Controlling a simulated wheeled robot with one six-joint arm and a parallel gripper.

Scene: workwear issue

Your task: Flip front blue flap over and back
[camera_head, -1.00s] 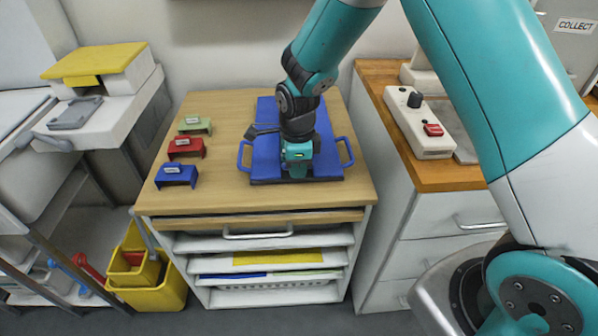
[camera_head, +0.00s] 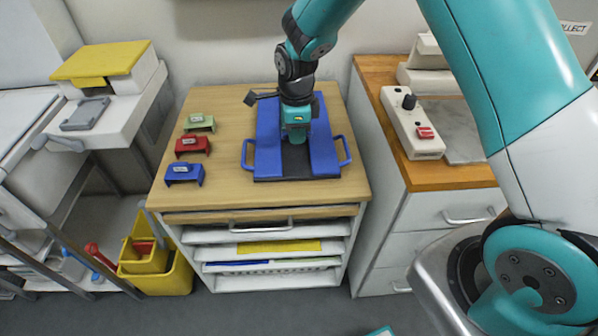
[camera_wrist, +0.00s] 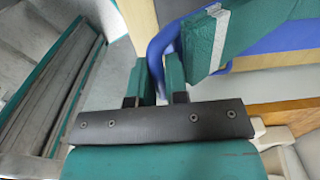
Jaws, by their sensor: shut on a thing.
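A blue folding board (camera_head: 268,150) lies on the wooden top, with a blue loop handle at its left side (camera_head: 247,155) and another at its right side (camera_head: 345,150). A dark strip (camera_head: 297,165) shows between its blue panels at the near middle. My gripper (camera_head: 296,138) is above the middle of the board and hides part of it. In the wrist view, my gripper (camera_wrist: 157,82) is shut on a blue handle (camera_wrist: 156,48), which I take to be the front flap's. A green slab or folded cloth with a grey stripe (camera_wrist: 250,30) is beside it. The flap's exact angle is hidden.
Green (camera_head: 199,122), red (camera_head: 192,145) and blue (camera_head: 184,174) labelled stands line the top's left side. A white control box (camera_head: 412,125) is on the right counter. A yellow bucket (camera_head: 165,275) stands on the floor at left. The top's front edge is clear.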

